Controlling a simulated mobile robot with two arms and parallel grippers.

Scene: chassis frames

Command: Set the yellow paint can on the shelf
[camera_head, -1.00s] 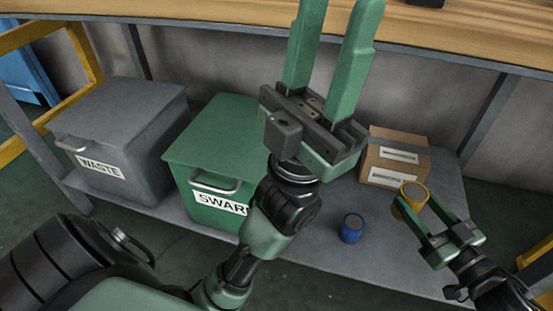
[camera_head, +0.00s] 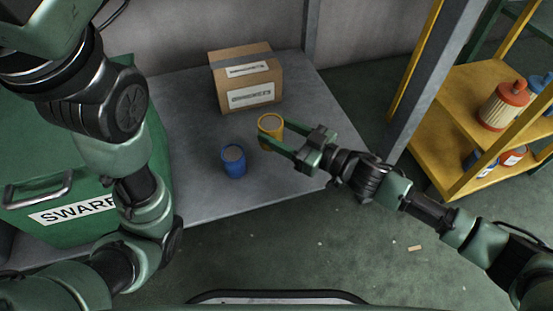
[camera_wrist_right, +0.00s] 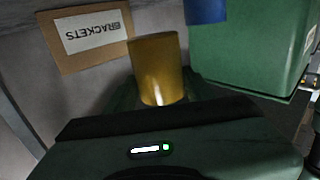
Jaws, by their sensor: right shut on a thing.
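The yellow paint can (camera_head: 271,131) is upright between the fingers of my right gripper (camera_head: 274,139), which is shut on it. In the right wrist view the can (camera_wrist_right: 157,68) stands upright between the fingers. A yellow shelf unit (camera_head: 462,92) stands at the right, with two boards in view. My left arm crosses the left side; its gripper body is only partly at the top left edge, fingers out of frame.
A blue can (camera_head: 233,162) stands left of the yellow can. A BRACKETS carton (camera_head: 245,80) is behind it, and a green SWARF bin (camera_head: 30,165) is at the left. A grey post (camera_head: 435,85) separates bench and shelf unit. An orange-capped canister (camera_head: 504,104) occupies the upper yellow board.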

